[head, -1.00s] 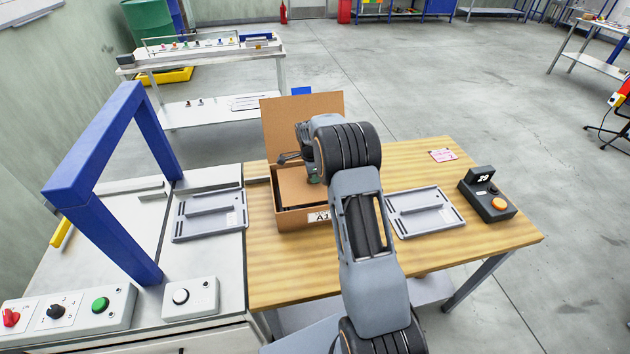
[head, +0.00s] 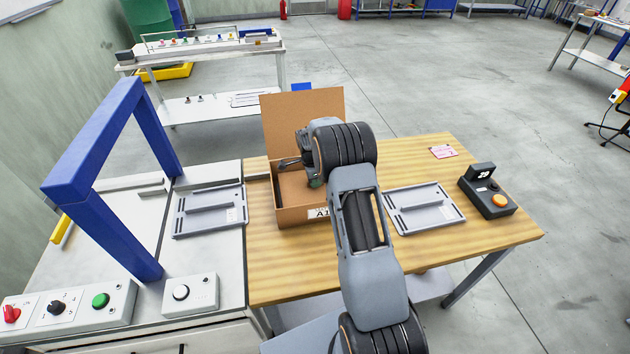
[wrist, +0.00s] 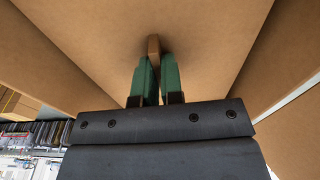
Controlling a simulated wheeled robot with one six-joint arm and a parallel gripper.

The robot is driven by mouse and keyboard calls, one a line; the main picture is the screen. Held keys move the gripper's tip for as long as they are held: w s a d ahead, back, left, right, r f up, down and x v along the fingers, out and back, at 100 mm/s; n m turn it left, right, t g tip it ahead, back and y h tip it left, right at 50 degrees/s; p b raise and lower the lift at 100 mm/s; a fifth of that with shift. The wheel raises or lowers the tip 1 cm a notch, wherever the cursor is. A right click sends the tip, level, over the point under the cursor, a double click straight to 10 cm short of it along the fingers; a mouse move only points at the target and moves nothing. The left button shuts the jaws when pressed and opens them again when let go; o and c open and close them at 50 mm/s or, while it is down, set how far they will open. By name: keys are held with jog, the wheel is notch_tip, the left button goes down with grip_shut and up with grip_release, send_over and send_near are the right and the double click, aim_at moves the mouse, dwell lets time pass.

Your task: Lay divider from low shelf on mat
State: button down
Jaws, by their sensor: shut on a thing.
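My gripper (wrist: 158,85) has its green fingers shut on a small brown tab (wrist: 153,48) of a cardboard piece, which I take to be the divider. A broad brown cardboard surface (wrist: 120,45) lies beyond the tab in the wrist view, with brown panels at both sides. In the head view my gripper (head: 312,183) is in the mouth of an open cardboard box (head: 290,216) labelled A1, largely hidden by my wrist. The low shelf (head: 190,117) of the rear bench holds small parts and flat pale pieces (head: 255,99). I cannot pick out a mat.
The box's raised lid (head: 300,115) stands behind my wrist. Grey trays lie left (head: 210,222) and right (head: 425,222) of the box. A blue gantry (head: 110,235) rises at the left. A device with an orange button (head: 489,198) stands at the right.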

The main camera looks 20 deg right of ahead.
jog(key=c, duration=1.3)
grip_release()
jog(key=shift+o, duration=0.2)
jog(key=shift+r, duration=0.1)
jog(key=shift+r+p, duration=0.75)
jog(key=shift+p, duration=0.15)
jog(key=shift+w+r+b, duration=0.1)
jog(key=shift+r+b, duration=0.3)
jog(key=shift+b, duration=0.05)
jog(key=s+a+r+n+t+b, duration=0.1)
jog(key=s+a+r+n, duration=0.15)
jog(key=r, duration=0.55)
jog(key=s+a+r+n+b, duration=0.1)
jog(key=s+a+r+n, duration=0.15)
jog(key=r, duration=0.65)
jog(key=s+a+n+t, duration=0.1)
jog(key=s+a+n, duration=0.2)
jog(key=s+n, duration=0.4)
jog(key=s+a+r+n+t+y, duration=0.1)
jog(key=s+a+n, duration=0.3)
jog(key=s, duration=1.2)
jog(key=n+t, duration=0.1)
jog(key=n, duration=0.3)
jog(key=shift+s+t, duration=0.3)
jog(key=shift+s, duration=0.05)
